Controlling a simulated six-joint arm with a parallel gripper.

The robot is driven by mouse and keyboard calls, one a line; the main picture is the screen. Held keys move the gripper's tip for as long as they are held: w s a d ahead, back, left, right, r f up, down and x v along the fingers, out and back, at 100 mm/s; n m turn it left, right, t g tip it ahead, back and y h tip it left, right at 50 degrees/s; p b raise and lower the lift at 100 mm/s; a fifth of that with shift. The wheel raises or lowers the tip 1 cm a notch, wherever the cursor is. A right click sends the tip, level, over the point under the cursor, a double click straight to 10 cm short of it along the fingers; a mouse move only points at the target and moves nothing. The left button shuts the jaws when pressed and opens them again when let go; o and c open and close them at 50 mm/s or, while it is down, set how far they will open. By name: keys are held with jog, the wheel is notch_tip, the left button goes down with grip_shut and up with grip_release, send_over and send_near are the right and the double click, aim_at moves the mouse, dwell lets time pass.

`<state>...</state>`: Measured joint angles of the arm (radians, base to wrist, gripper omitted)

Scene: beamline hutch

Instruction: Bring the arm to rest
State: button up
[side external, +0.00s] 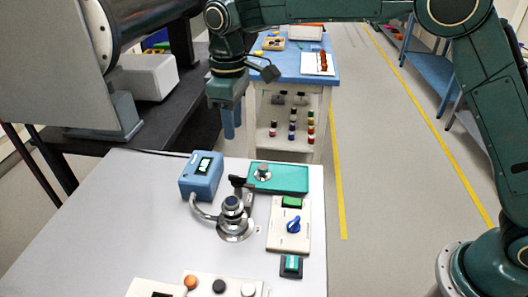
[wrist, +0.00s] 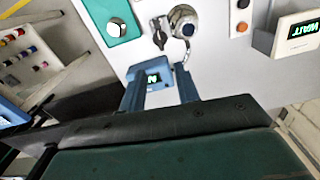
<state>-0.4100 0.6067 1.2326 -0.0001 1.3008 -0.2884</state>
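My green arm hangs over the far edge of the grey bench (side external: 120,215) in the side external view. My gripper (side external: 231,122) points down with blue fingers, above and behind a blue box with a lit green display (side external: 201,176). In the wrist view my gripper (wrist: 160,94) has its two fingers apart, with nothing held between them. The blue box (wrist: 155,77) shows beyond and between the fingers there. The fingers look clear of the bench things.
The bench holds a round metal fixture (side external: 235,217), a teal plate (side external: 285,179), a blue-knob panel (side external: 290,228) and a button panel (side external: 219,287). A box reading "WAIT" (wrist: 298,34) shows in the wrist view. Behind stand a blue-topped cart (side external: 285,68) and a dark table (side external: 180,110).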

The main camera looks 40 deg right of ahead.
jog(key=s+d+r+m+t, duration=0.3)
jog(key=s+d+r+m, duration=0.1)
jog(key=s+d+r, duration=0.75)
jog(key=s+d+f+m+t, duration=0.1)
jog(key=s+d+f, duration=0.1)
jog(key=s, duration=0.4)
jog(key=s+d+f+m, duration=0.1)
jog(key=s+d+f, duration=0.1)
jog(key=s+d, duration=0.2)
jog(key=s+d+f+m+t, duration=0.1)
jog(key=s+d, duration=0.3)
jog(key=s, duration=0.6)
jog(key=shift+s+f+m+t, duration=0.25)
jog(key=shift+f+m+t, duration=0.05)
jog(key=shift+f+m, duration=0.2)
